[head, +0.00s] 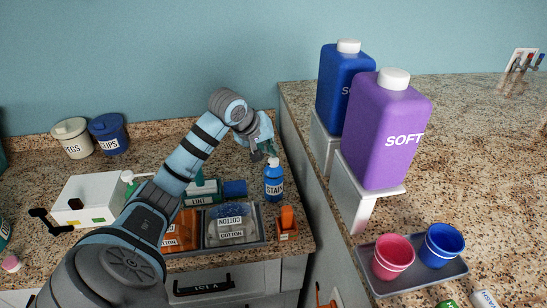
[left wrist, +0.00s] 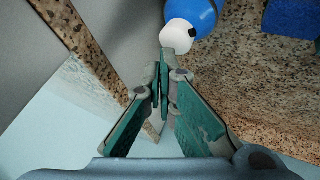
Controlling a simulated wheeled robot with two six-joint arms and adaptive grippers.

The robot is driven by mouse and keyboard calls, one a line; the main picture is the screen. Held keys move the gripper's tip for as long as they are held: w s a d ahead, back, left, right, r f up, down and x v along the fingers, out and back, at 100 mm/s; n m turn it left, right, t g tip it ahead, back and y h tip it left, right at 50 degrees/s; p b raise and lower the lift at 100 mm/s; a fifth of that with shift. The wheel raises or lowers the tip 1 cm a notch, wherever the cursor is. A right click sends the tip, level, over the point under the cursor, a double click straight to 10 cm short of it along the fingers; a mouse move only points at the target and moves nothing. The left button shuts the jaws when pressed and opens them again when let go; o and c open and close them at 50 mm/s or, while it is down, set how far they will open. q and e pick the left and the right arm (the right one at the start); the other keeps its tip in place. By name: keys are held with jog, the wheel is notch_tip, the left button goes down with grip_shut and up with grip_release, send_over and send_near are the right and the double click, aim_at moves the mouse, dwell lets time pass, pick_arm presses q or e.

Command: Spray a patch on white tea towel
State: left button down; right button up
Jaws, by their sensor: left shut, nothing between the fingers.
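A blue spray bottle labelled STAIN (head: 273,185) with a white top stands upright on the granite counter. My left gripper (head: 271,151) is just above its top. In the left wrist view the closed green fingers (left wrist: 164,88) are empty, and the bottle's white top (left wrist: 177,36) and blue body (left wrist: 197,14) show just beyond the fingertips. A small gap seems to lie between them; I cannot tell if they touch. I cannot make out a white tea towel in either view. My right gripper is not in view.
A white box (head: 88,198) and lidded jars (head: 108,133) are further left.

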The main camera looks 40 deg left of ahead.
pick_arm(q)
jog(key=shift+r, duration=0.15)
notch_tip(320, 180, up, 6)
jog(key=p, duration=0.5)
dwell(0.3)
dwell(0.3)
